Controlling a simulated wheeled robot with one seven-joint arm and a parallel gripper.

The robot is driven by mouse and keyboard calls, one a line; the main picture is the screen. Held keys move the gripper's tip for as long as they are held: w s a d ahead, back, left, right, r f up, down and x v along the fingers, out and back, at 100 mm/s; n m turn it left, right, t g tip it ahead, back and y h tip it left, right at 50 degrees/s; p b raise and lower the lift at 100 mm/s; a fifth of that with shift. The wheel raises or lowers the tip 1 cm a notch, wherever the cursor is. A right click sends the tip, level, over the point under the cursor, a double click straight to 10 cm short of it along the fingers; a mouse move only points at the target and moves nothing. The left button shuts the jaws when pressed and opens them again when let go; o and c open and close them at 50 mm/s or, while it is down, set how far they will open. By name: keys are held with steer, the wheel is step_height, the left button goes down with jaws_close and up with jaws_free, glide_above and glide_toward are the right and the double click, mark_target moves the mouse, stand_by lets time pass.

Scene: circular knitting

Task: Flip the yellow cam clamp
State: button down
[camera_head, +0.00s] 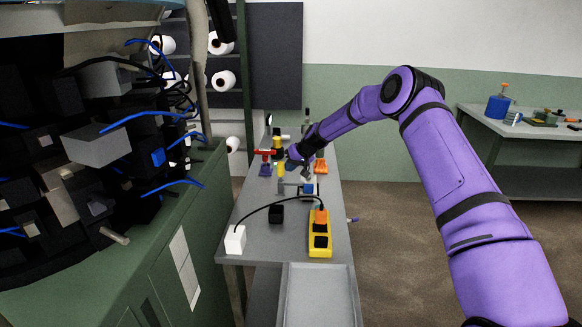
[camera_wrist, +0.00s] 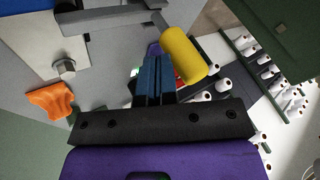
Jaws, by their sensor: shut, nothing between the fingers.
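The yellow cam clamp's cylindrical handle (camera_wrist: 184,55) is in the upper middle of the wrist view, on the end of a grey metal lever (camera_wrist: 100,18). It shows small in the head view as a yellow piece (camera_head: 281,170) on the workbench. My gripper (camera_wrist: 156,66) has its dark blue fingers together and empty, just left of the yellow handle in the wrist view. I cannot tell whether the fingers touch the handle. In the head view my gripper (camera_head: 297,160) is over the far part of the bench, partly hidden by the wrist.
On the bench (camera_head: 265,235) are a red-topped item (camera_head: 264,153), an orange piece (camera_head: 320,167), a yellow power strip (camera_head: 320,240) and a white box (camera_head: 235,240) with a cable. A green machine cabinet (camera_head: 150,260) stands close on the left. Spools hang behind.

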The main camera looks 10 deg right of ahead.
steer(key=shift+a+r, duration=0.1)
steer(key=shift+a, duration=0.05)
steer(key=shift+w+a+h, duration=0.1)
steer(key=shift+h, duration=0.2)
